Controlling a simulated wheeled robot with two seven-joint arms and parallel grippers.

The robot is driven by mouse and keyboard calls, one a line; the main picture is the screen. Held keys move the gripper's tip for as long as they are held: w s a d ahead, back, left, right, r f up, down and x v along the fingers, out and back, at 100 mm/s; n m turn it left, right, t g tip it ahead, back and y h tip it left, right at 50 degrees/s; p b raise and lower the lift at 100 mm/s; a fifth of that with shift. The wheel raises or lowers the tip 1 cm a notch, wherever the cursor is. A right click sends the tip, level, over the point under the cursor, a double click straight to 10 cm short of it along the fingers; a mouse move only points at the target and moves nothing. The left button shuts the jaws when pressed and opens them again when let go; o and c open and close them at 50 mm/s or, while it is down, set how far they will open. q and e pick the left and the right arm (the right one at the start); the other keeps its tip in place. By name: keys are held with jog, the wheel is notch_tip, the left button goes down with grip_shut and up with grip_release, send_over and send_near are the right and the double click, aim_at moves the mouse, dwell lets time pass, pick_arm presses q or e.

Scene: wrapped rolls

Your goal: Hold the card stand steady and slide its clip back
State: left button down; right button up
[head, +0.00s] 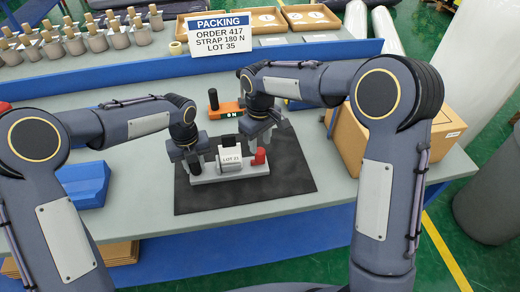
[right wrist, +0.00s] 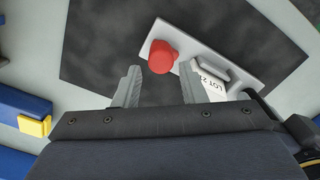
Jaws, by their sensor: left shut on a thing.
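The card stand (head: 205,179) is a light grey base on a black mat. It carries a white card (head: 231,159) reading "LOT 21" near its middle and a red knob (head: 259,158) at its right end. My left gripper (head: 194,168) is shut on a dark part at the stand's left end. My right gripper (head: 260,136) is open and empty above the right end. In the right wrist view its two fingers (right wrist: 159,76) are apart, with the red knob (right wrist: 162,57) just beyond the gap. A grey bracket (right wrist: 208,67) stands at the card; I cannot tell whether it is the clip.
An orange device (head: 226,111) with a black knob and a lit "ON" sits behind the stand. A blue block (head: 84,184) lies at left and a cardboard box (head: 352,140) at right. A "PACKING" sign (head: 221,34) stands behind. The black mat's front (head: 240,199) is clear.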

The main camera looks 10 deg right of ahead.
aim_at(260, 150)
notch_tip(260, 150, up, 7)
dwell(0.3)
pick_arm(q)
jog(key=c, duration=1)
grip_release()
jog(key=shift+r, duration=0.1)
